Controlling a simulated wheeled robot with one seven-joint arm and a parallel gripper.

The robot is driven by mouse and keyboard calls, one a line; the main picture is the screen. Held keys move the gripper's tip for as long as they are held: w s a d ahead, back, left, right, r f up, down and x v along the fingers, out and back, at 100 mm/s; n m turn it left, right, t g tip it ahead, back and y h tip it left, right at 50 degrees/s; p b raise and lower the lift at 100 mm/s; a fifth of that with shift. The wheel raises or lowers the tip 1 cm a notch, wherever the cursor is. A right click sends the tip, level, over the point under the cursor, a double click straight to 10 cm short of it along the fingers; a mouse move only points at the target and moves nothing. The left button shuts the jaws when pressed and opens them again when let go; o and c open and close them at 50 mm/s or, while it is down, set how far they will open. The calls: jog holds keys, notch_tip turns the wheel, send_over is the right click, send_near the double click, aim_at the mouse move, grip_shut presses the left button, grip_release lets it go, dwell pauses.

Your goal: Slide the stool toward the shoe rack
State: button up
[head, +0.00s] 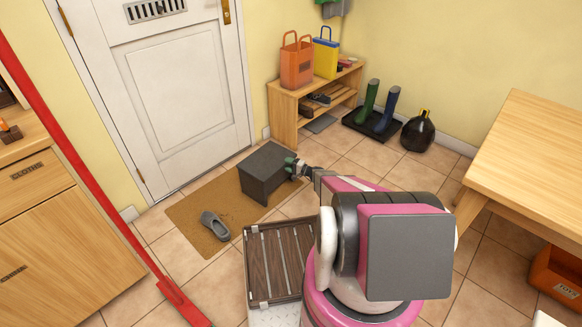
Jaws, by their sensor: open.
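The stool (262,178) is a low dark grey step on the brown doormat (190,222), in front of the white door. The shoe rack (284,115) is a light wooden shelf against the yellow wall, a short way behind and to the right of the stool. My gripper (292,170) is at the stool's right side, very near or touching it; I cannot tell which. Its fingers are small and partly hidden in this view, with nothing seen held between them. My own arm hides some of the floor to the right of the stool.
A grey shoe (215,226) lies on the mat. Orange (297,64) and yellow (325,58) bags stand on the rack. Boots (368,101) stand on a black tray, with a dark round jug (418,132) beside it. A table (535,150) is at right. Tiled floor between stool and rack looks clear.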

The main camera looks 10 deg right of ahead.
grip_shut()
dwell(1.4)
